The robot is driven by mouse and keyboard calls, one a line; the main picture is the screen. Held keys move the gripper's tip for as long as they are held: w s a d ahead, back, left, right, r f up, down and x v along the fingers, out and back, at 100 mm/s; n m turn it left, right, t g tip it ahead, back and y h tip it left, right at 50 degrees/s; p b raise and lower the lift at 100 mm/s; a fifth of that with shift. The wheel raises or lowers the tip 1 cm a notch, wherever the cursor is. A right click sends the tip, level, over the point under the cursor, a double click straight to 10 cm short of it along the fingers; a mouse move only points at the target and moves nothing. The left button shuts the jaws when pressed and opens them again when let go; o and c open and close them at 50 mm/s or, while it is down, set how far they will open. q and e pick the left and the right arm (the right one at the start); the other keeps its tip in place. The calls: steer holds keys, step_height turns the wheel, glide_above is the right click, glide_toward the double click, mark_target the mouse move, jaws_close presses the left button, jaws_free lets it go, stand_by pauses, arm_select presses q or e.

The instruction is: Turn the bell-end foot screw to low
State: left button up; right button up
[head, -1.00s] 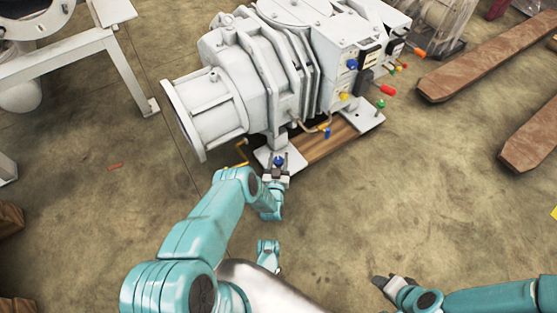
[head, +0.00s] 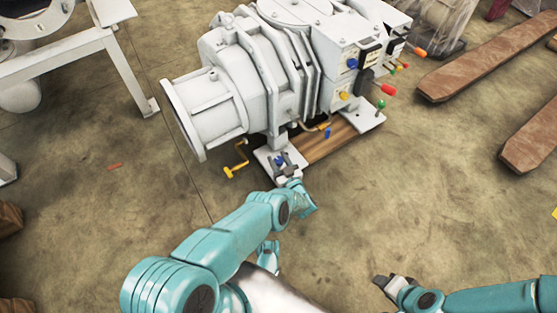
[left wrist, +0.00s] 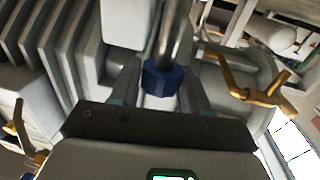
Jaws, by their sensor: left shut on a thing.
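The white vacuum pump (head: 262,75) stands with its flanged bell end (head: 184,120) facing left. The blue-headed foot screw (head: 279,160) is at the pale foot plate (head: 264,163) below that end. My left gripper (head: 286,165) is at this screw, with its fingers on either side of the blue head. In the left wrist view the blue part (left wrist: 160,80) lies between the fingertips, below a grey shaft, and the gripper is shut on it. My right gripper (head: 384,281) is low at the right, over bare floor; its jaws are too small to read.
A yellow crank handle (head: 238,160) sticks out left of the foot plate, close to my left gripper. A green-knobbed screw (head: 380,104) is at the far foot. Wooden beams (head: 490,58) lie at the right. The floor in front is clear.

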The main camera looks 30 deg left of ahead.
stand_by(0.4)
arm_select(q)
steer(key=o, duration=1)
steer(key=v, duration=1.6)
steer(key=shift+d, duration=0.15)
